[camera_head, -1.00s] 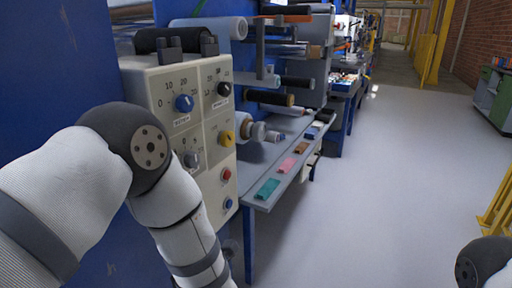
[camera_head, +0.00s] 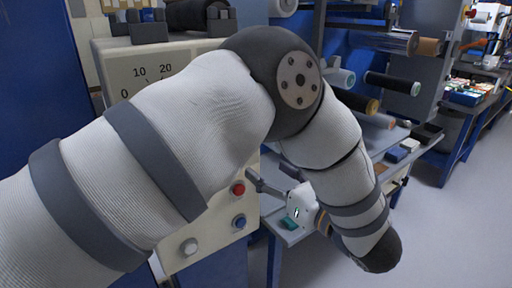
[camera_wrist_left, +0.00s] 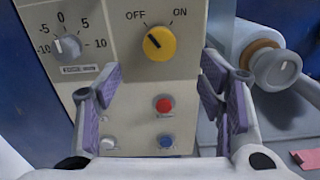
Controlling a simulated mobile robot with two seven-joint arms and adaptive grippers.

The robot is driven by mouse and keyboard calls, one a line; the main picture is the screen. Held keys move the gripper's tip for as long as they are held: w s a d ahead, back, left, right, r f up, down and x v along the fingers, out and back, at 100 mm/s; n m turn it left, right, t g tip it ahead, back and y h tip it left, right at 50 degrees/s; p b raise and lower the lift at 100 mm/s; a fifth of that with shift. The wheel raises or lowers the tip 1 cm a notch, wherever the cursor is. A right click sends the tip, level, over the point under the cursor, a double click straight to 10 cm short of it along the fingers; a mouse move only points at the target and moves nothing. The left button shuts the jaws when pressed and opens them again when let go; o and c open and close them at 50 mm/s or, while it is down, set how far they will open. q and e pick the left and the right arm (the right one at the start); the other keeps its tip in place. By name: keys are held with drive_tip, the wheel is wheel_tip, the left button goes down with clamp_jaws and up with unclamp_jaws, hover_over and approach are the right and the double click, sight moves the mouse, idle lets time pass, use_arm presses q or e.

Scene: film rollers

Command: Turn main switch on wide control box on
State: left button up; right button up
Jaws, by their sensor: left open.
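The wide control box (camera_head: 130,58) is a beige panel, mostly hidden behind my left arm in the head view. In the left wrist view its face (camera_wrist_left: 115,15) fills the middle. The main switch is a yellow round knob (camera_wrist_left: 160,43) between the OFF and ON labels. Its dark pointer mark tilts up-left, towards OFF. My left gripper (camera_wrist_left: 160,70) is open and empty, its purple-padded fingers spread either side below the knob, apart from it. In the head view the left gripper (camera_head: 262,182) is partly seen beside the box's right edge; the yellow knob is hidden there.
A red button (camera_wrist_left: 163,104), a blue button (camera_wrist_left: 166,141) and a white button (camera_wrist_left: 108,143) sit below the knob. A grey dial (camera_wrist_left: 67,47) is to its left. A film roller (camera_wrist_left: 275,67) stands close on the right. Open floor (camera_head: 425,225) lies at right.

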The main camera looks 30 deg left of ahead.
use_arm(q)
drive_tip(key=x, duration=1)
drive_tip(key=c, duration=1.1)
